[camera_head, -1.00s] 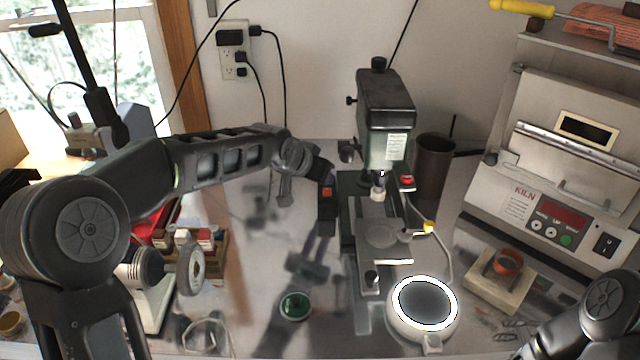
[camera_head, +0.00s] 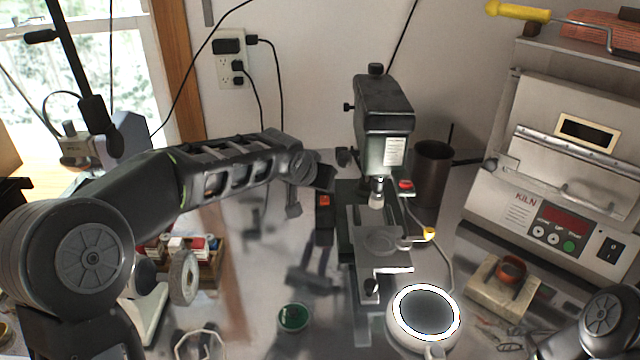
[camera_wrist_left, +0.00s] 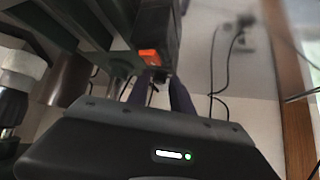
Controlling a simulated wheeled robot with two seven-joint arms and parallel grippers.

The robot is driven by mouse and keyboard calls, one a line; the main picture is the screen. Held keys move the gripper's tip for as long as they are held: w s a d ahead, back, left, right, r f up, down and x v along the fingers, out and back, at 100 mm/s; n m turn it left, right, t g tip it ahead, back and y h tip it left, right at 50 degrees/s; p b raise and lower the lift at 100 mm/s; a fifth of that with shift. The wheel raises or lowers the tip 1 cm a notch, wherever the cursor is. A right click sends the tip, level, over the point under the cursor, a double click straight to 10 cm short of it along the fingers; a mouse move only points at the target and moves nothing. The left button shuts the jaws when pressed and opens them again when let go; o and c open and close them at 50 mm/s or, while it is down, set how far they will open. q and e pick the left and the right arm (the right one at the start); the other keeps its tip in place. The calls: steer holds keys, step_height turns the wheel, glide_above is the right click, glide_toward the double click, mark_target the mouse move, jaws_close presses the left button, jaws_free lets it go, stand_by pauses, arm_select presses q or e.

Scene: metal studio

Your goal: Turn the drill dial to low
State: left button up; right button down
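The drill press (camera_head: 383,98) stands upright at the centre back, dark green-grey with a white label. Its chuck (camera_head: 376,190) hangs above a metal plate, and it also shows at the left of the left wrist view (camera_wrist_left: 14,103). A red button (camera_head: 405,185) is on its right side. A black upright piece with an orange part (camera_head: 324,201) stands left of the drill. I cannot tell which part is the dial. My left gripper (camera_wrist_left: 161,82) has its fingers apart and empty, close to the orange part (camera_wrist_left: 149,57); contact is unclear. My right gripper is out of view.
A kiln (camera_head: 560,170) stands at the right and a dark cup (camera_head: 432,172) behind the drill. A round lit-rim magnifier (camera_head: 427,313) and a green jar (camera_head: 294,317) are in front. A wall outlet (camera_head: 229,69) is behind.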

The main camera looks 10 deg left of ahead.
arm_select(q)
steer(key=d+b+v, duration=0.1)
steer(key=v, duration=0.6)
steer(key=shift+s+a+r, duration=0.25)
steer(key=shift+s+a, duration=0.05)
steer(key=shift+a, duration=0.2)
